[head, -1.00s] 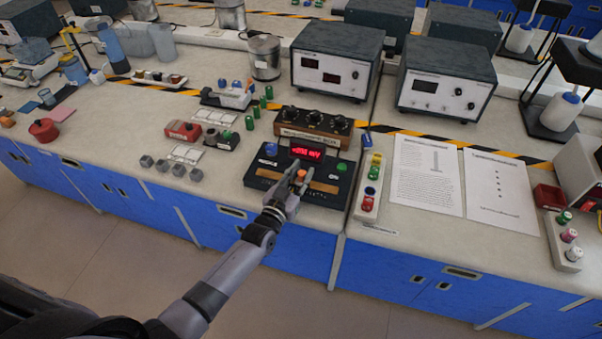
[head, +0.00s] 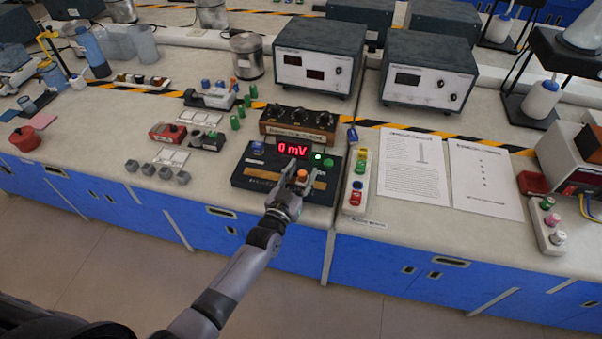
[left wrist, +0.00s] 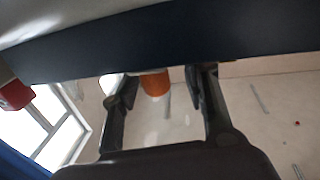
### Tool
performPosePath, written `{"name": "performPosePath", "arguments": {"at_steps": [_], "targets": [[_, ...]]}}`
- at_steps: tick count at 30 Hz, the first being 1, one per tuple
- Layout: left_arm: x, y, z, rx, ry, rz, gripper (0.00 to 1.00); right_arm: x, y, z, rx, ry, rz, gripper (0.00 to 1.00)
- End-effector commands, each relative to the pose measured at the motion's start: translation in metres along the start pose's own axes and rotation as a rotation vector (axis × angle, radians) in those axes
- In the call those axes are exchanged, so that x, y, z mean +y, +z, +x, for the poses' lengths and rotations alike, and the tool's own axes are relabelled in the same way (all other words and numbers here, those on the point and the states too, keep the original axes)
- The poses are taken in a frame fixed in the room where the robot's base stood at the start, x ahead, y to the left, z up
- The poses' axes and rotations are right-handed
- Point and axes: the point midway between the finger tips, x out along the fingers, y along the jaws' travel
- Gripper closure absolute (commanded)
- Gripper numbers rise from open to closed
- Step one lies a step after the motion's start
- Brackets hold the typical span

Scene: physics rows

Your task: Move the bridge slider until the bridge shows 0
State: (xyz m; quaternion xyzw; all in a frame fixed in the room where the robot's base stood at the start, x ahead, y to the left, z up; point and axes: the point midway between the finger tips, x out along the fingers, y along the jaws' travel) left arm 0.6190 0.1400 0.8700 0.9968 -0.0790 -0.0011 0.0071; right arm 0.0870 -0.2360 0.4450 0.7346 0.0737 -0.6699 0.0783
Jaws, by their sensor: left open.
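The bridge (head: 238,176) is a dark box at the bench's front edge. Its red display (head: 292,149) reads 0 mV, and a green light (head: 318,156) glows beside it. The orange slider knob (head: 303,174) sits on a brown strip along the bridge's top. My left gripper (head: 297,180) is open, with its fingers at the knob; I cannot tell if they touch it. In the left wrist view the orange knob (left wrist: 155,84) shows between the two open fingers (left wrist: 160,92), near the bridge's dark side (left wrist: 160,42). My right gripper is not in view.
A box with several black dials (head: 299,124) stands right behind the bridge. A strip with coloured terminals (head: 345,200) is close on its right, then printed sheets (head: 412,175). Small grey cubes (head: 166,173) lie to the left.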

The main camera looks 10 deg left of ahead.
Motion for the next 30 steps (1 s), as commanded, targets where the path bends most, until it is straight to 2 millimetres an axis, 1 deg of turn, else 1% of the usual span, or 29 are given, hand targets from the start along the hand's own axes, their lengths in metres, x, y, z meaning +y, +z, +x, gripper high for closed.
{"name": "performPosePath", "arguments": {"at_steps": [5, 8, 11, 18, 21, 25, 30], "targets": [[0.000, 0.000, -0.002, 0.000, 0.000, 0.001, 0.59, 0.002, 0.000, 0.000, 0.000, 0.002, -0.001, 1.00], [0.000, 0.001, -0.010, -0.001, 0.000, 0.001, 0.59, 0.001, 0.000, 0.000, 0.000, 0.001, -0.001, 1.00], [0.000, 0.001, -0.026, -0.002, 0.000, 0.000, 0.59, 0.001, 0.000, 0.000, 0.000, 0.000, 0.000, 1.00], [0.000, 0.002, -0.078, -0.003, 0.000, 0.001, 0.59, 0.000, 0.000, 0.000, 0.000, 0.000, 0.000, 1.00], [0.000, 0.001, -0.096, -0.002, 0.000, 0.001, 0.59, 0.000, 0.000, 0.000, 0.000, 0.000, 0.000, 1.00], [0.000, 0.001, -0.112, -0.002, 0.000, 0.001, 0.59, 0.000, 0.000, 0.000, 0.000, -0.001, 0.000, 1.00], [0.000, 0.000, -0.120, 0.000, 0.000, 0.001, 0.59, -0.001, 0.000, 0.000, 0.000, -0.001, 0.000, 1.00]]}}
